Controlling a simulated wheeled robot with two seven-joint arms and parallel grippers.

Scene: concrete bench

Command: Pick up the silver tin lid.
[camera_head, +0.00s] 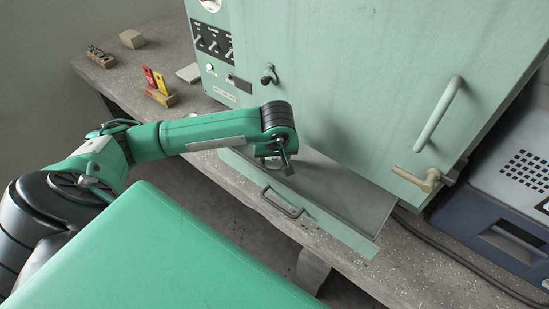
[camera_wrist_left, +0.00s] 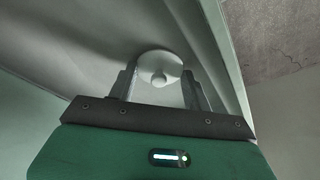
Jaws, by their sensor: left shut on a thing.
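The silver tin lid (camera_wrist_left: 158,64) is a pale grey disc with a round knob, seen in the left wrist view between the two fingers. My left gripper (camera_wrist_left: 160,76) is shut on it. In the head view my left gripper (camera_head: 281,163) points down over the left part of an open drawer (camera_head: 341,189) under the green cabinet. There I cannot make out the lid behind the gripper. I cannot tell whether the lid touches the drawer floor. My right gripper is not in view.
The green cabinet (camera_head: 356,81) rises right behind the gripper, with a bar handle (camera_head: 438,114) and a latch (camera_head: 417,179). A blue-grey case (camera_head: 505,215) stands at the right. Small blocks and a holder with red and yellow pieces (camera_head: 158,84) sit at the back left.

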